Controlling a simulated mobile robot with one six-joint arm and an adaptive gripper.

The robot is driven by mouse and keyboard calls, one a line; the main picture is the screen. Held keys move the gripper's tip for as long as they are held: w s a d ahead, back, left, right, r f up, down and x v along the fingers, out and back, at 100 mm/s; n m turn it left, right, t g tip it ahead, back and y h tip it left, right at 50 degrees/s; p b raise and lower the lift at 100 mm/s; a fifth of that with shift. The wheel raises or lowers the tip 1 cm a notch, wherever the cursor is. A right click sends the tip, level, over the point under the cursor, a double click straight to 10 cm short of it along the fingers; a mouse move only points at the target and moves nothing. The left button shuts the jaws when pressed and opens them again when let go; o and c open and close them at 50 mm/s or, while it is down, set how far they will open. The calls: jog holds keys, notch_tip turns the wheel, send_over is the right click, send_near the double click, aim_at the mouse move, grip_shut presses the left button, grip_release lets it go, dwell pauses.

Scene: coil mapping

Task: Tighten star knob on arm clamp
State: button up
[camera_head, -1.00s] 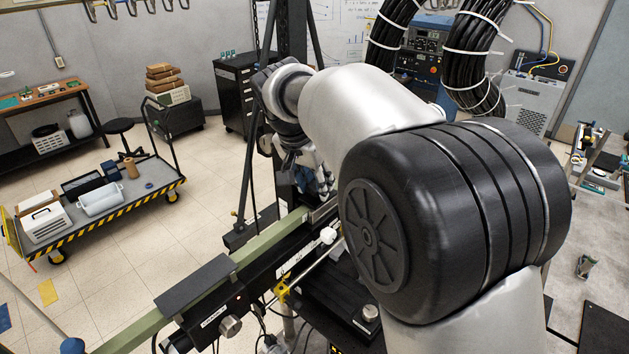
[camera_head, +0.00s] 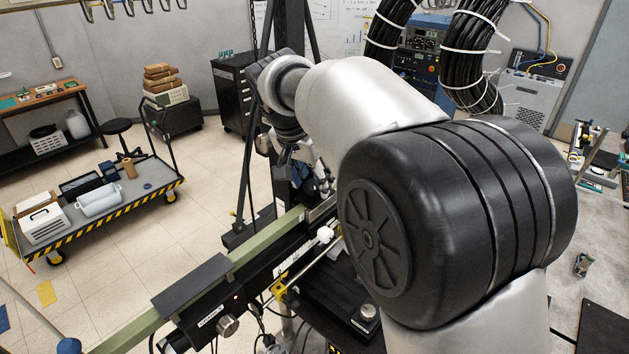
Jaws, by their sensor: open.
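My gripper (camera_head: 314,178) is small and partly hidden behind my own arm. It hangs below my wrist, near the dark upright post and above the far part of the green rail (camera_head: 144,328). Its fingertips are not clear, and I see nothing held in it. A white lobed knob (camera_head: 325,234) sits on the black assembly along the rail, below and apart from my gripper. A round silver knob (camera_head: 228,326) is at the near end of the rail assembly, and another silver knob (camera_head: 368,312) is on a black block. I cannot tell which one belongs to the arm clamp.
My large arm joint covers the centre right. A dark upright frame (camera_head: 246,180) stands close beside my wrist. A cart (camera_head: 135,205) with boxes stands at left on open floor. Thick black cable bundles (camera_head: 467,70) hang behind my arm.

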jog(key=v, duration=0.6)
jog(key=shift+s+r, duration=0.2)
jog(key=shift+r, duration=0.15)
jog(key=w+d+f+n+t+y+b, duration=0.1)
jog(key=w+d+f+n+t, duration=0.4)
jog(key=d, duration=0.4)
jog(key=w+d+f+n+t+y+b, duration=0.1)
jog(key=w+d+f+n+t+y, duration=0.15)
jog(key=w+d+f, duration=0.4)
jog(key=n+t+y, duration=0.1)
jog(key=n+y, duration=0.6)
jog(key=y, duration=0.4)
send_near(314, 183)
jog(key=p+x, duration=0.2)
jog(key=x, duration=0.8)
jog(key=shift+s+f+p, duration=0.1)
jog(key=shift+p, duration=0.3)
